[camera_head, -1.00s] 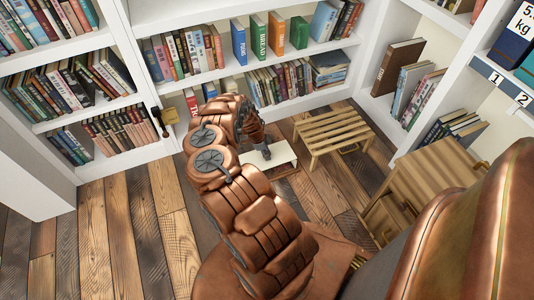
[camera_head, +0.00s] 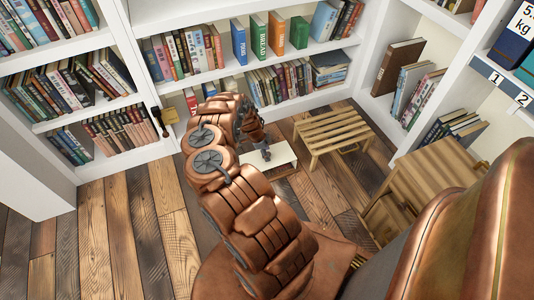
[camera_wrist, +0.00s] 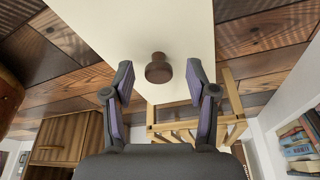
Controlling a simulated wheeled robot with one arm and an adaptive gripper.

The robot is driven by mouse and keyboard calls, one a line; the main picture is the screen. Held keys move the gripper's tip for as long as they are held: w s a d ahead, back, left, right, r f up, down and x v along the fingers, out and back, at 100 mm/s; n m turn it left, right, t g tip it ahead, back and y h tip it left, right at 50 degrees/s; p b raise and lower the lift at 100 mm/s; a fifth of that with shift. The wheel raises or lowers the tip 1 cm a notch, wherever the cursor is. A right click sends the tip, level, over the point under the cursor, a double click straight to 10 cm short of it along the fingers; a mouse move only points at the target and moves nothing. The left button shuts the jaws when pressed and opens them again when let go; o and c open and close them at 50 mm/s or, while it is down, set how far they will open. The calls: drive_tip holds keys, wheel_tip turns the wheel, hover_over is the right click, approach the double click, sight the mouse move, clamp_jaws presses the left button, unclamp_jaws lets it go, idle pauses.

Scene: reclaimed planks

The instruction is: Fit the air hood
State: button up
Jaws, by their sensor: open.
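My gripper (camera_wrist: 160,80) is open, with its two dark, purple-padded fingers apart. Between and beyond the fingertips a small brown, round, knob-like piece (camera_wrist: 158,70) shows against a white surface (camera_wrist: 140,30). I cannot tell whether this piece is the air hood, nor whether the fingers touch it. In the head view my gripper (camera_head: 265,153) is over the low white-topped stand (camera_head: 284,157). My arm hides part of the stand, and the brown piece cannot be made out there.
A slatted wooden table (camera_head: 333,130) stands right of the white stand. A wooden cabinet (camera_head: 425,180) is farther right. White bookshelves (camera_head: 290,70) line the back and sides. The plank floor (camera_head: 130,230) at the left is clear.

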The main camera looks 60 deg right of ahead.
drive_tip(key=v, duration=1.1)
drive_tip(key=shift+r, duration=0.15)
